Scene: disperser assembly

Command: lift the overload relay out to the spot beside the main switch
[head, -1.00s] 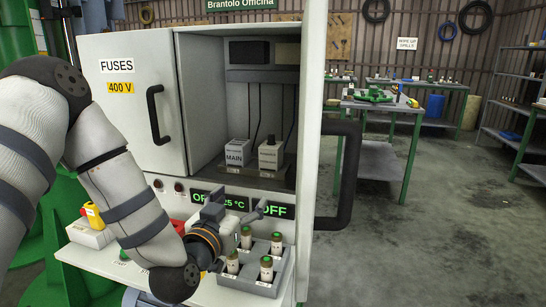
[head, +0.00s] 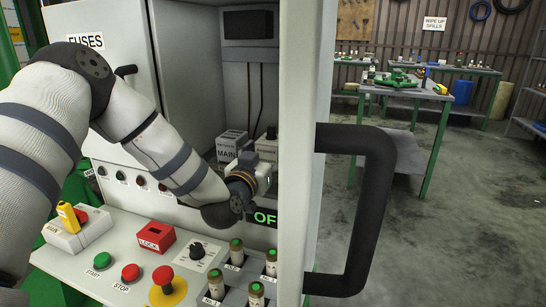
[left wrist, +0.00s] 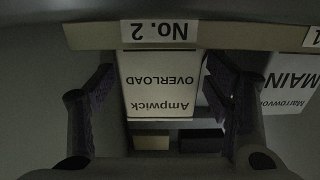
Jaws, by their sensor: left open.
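The overload relay (left wrist: 162,82) is a pale box lettered "Ampwick OVERLOAD". It stands in the cabinet; in the head view its upper part (head: 267,145) shows behind my gripper. The main switch (head: 231,142), a pale block lettered MAIN, stands to its left; it also shows at the right of the upside-down left wrist view (left wrist: 291,82). My left gripper (head: 262,172) is in the cabinet in front of the relay. In the left wrist view its open fingers (left wrist: 160,90) lie on either side of the relay, the right finger closer to it. My right gripper is out of view.
A post and large black handle (head: 370,200) stand right of the opening. Below are the panel with buttons (head: 130,272) and several green-topped fuses (head: 236,250). A "No. 2" label (left wrist: 160,31) marks the holder.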

